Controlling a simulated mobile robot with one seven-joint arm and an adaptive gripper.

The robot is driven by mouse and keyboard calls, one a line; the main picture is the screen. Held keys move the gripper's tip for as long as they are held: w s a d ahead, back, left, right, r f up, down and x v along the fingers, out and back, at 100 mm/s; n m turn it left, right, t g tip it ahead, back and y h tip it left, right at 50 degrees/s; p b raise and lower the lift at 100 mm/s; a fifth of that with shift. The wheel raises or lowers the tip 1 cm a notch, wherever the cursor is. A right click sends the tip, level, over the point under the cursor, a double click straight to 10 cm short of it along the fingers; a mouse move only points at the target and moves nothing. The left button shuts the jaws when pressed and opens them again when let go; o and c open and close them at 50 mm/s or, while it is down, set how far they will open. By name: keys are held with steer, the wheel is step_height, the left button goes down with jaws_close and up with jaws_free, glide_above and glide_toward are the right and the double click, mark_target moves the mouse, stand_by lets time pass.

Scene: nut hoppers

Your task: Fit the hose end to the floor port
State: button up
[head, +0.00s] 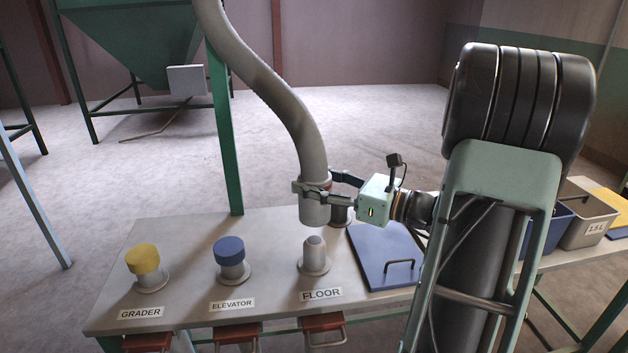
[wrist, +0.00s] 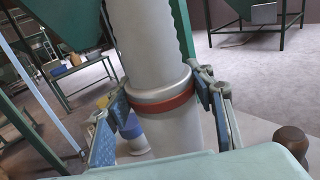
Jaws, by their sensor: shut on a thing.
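A thick grey hose (head: 290,115) hangs down from above and ends in a grey cuff (head: 314,212). My gripper (head: 318,192) is shut around this hose end from the right, and holds it upright above the bench. In the wrist view the hose end (wrist: 172,130) has a red band and stands between both fingers (wrist: 165,105). The floor port (head: 314,257) is a short grey stub with a rounded top and a flange, behind the FLOOR label (head: 321,295). The hose end appears above it and apart from it; the exact alignment is hard to tell.
The grader port has a yellow cap (head: 142,258) and the elevator port a blue cap (head: 229,250). A blue panel with a handle (head: 385,255) lies right of the floor port. Bins (head: 585,220) stand at the right.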

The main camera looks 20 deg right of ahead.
steer(key=shift+f+b, duration=2.15)
steer(key=shift+f, duration=0.4)
steer(key=shift+f+b, duration=0.75)
steer(key=shift+f, duration=0.8)
steer(key=o, duration=1.4)
steer(key=shift+o, duration=0.2)
steer(key=v, duration=1.2)
